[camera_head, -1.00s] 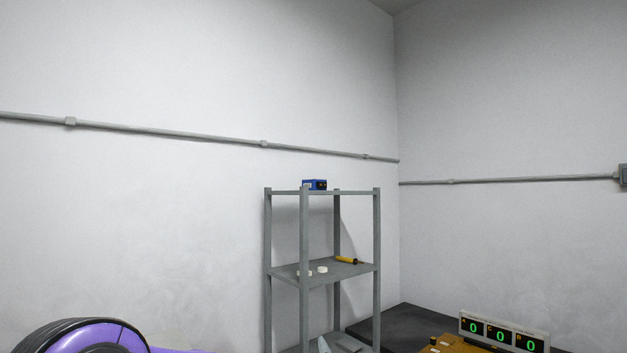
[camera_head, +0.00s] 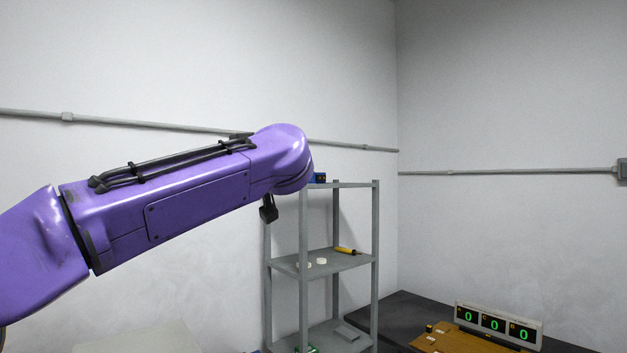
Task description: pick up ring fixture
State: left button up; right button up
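I cannot make out a thing that is clearly the ring fixture. Two small white round pieces, one of them (camera_head: 321,261), lie on the middle shelf of the grey rack; they are too small to tell if they are rings. My purple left arm crosses from the left edge to in front of the rack's upper left. A small dark part (camera_head: 268,210) hangs below the arm's rounded end. It may belong to my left gripper, but its fingers cannot be made out. My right gripper is out of view.
The grey rack (camera_head: 376,230) stands near the corner. A blue box (camera_head: 319,178) on top is partly hidden by my arm. A yellow-handled tool (camera_head: 345,250) lies on the middle shelf. A display with green zeros (camera_head: 497,325) stands behind a wooden board (camera_head: 452,340) at lower right.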

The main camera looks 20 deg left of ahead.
aim_at(317, 178)
jog(key=i, duration=2)
